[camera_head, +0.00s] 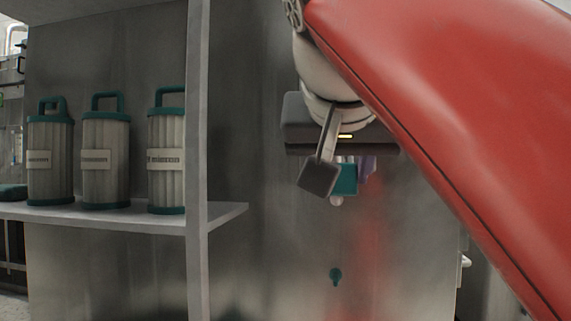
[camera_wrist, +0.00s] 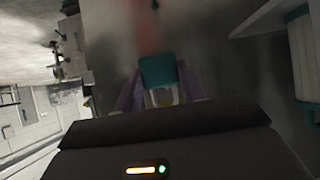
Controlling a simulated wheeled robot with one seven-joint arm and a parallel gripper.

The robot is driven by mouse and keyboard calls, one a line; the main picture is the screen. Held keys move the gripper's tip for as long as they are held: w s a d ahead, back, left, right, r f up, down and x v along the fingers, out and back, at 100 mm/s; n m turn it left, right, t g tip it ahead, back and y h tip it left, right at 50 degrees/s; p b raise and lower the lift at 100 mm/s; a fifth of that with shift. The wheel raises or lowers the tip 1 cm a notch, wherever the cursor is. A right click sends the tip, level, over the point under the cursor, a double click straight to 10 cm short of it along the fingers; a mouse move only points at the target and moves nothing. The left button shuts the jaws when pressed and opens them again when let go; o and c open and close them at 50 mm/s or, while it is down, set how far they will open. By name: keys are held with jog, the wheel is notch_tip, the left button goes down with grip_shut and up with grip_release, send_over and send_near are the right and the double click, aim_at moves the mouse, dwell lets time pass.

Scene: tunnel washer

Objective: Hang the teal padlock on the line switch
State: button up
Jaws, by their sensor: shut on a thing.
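The teal padlock (camera_head: 346,180) is held below my wrist in the head view, in front of the metal panel. It also shows in the wrist view as a teal block (camera_wrist: 157,71) between my purple fingers. My gripper (camera_wrist: 160,95) is shut on it. My arm and wrist cover part of the gripper in the head view. The padlock's shackle is not clear.
A metal shelf (camera_head: 105,218) on the left holds three grey canisters with teal lids and handles, the nearest one (camera_head: 166,158) close to the shelf post (camera_head: 197,150). The panel face around the teal fitting is clear.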

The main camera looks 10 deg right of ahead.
jog(key=w+d+f, duration=0.1)
jog(key=w+d, duration=0.1)
jog(key=w, duration=0.6)
jog(key=shift+w+d+f, duration=0.25)
jog(key=shift+w+d, duration=0.15)
dwell(0.6)
dwell(0.5)
jog(key=o, duration=1.1)
